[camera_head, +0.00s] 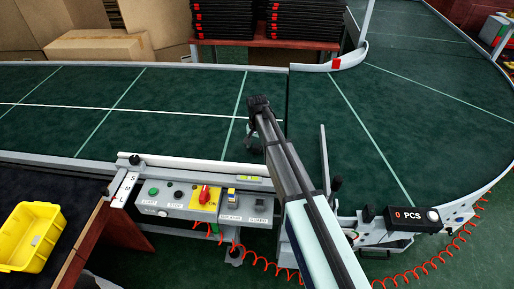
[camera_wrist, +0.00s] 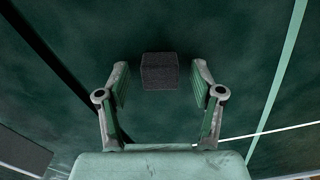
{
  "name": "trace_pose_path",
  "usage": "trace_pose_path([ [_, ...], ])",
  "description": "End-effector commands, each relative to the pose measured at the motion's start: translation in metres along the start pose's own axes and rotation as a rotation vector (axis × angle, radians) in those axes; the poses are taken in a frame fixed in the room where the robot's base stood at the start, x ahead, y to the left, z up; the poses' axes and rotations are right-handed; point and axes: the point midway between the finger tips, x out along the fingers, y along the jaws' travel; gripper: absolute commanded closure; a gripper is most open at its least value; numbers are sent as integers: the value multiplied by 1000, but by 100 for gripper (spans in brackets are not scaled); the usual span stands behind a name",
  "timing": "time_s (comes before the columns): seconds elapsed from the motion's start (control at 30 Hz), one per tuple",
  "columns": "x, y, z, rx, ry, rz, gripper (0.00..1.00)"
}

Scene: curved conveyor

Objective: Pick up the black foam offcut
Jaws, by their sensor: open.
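The black foam offcut (camera_wrist: 160,71) is a small dark grey block on the green conveyor belt (camera_wrist: 245,75) in the wrist view. My gripper (camera_wrist: 161,84) is open, with one finger on each side of the block in the picture. Gaps show between the block and both fingers, and neither touches it. I cannot tell how high the fingertips are above the belt. In the head view my gripper (camera_head: 256,122) is a dark shape over the belt near the division between two belt sections. The foam cannot be made out there.
A control box (camera_head: 205,198) with buttons and a red switch is fixed at the conveyor's near edge. A yellow bin (camera_head: 32,236) stands at lower left. A counter display (camera_head: 412,216) sits at right. Stacked black trays (camera_head: 265,20) and cardboard boxes (camera_head: 98,47) stand behind. The belt left of my arm looks clear.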

Motion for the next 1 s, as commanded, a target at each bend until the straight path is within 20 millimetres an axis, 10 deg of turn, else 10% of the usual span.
trace_pose_path([
  [0.17,0,0,0,0,1,0,33],
  [0.33,0,0,0,0,0,0,77],
  [1.0,-16,0,0,0,2,-1,77],
])
